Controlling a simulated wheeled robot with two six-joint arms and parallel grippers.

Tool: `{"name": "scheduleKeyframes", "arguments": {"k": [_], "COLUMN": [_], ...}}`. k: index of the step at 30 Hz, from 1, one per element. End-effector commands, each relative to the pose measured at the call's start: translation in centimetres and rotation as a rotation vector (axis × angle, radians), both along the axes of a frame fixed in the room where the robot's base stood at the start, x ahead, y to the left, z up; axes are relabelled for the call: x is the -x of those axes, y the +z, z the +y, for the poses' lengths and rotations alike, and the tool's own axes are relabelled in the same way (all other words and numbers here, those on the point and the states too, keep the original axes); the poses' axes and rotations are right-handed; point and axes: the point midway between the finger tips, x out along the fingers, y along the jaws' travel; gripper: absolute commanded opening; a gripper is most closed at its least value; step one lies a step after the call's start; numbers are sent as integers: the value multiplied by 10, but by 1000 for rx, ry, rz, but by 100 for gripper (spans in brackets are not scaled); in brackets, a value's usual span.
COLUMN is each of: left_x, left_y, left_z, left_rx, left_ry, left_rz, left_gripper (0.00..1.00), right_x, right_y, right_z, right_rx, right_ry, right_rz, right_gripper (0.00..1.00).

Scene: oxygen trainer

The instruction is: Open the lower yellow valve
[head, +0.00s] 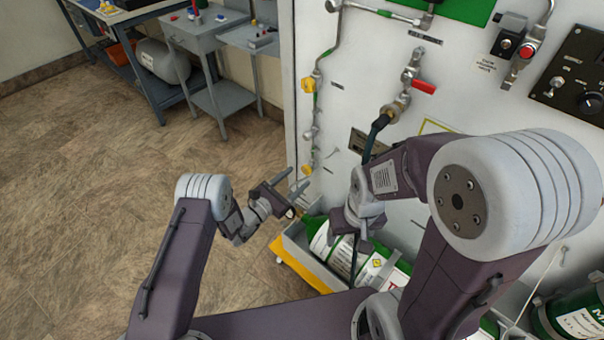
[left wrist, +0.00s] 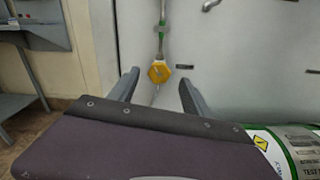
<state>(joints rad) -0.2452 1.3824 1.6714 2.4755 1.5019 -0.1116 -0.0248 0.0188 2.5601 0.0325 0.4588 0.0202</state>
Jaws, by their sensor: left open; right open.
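The lower yellow valve (head: 308,170) sits low on a thin pipe at the left edge of the pale panel. My left gripper (head: 293,182) is open and empty, just left of and slightly below this valve in the head view. In the left wrist view, a yellow valve (left wrist: 159,71), apparently the lower one, shows beyond and between the two spread fingers (left wrist: 158,88); I see no contact. The upper yellow valve (head: 308,86) is higher on the same pipe. My right gripper (head: 352,232) is open near the green cylinder, partly hidden by its own arm.
A green and white cylinder (head: 342,252) lies in a tray below the panel. A red-handled valve (head: 423,87) and a black knob (head: 590,103) are on the panel. Grey tables (head: 190,38) stand at the back left. The floor (head: 90,190) at left is clear.

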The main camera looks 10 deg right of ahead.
Motion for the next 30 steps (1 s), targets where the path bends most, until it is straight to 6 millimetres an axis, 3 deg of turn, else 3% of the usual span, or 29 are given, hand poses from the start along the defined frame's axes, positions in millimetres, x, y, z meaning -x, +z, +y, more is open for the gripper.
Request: {"name": "scheduleKeyframes", "arguments": {"k": [6,16,22,30], "left_x": [-21,-25,-25,-25], "left_y": [-1,0,0,0], "left_z": [-27,-31,-31,-31], "left_rx": [0,0,0,17], "left_ry": [-1,1,1,1], "left_rz": [-1,1,1,23], "left_gripper": [57,57,1,0], "right_x": [0,0,0,0], "right_y": [-8,-8,-8,-9], "right_z": [0,0,0,0], "right_rx": [0,0,0,0], "right_ry": [0,0,0,0], "right_rz": [0,0,0,0], "right_gripper": [67,67,67,67]}}
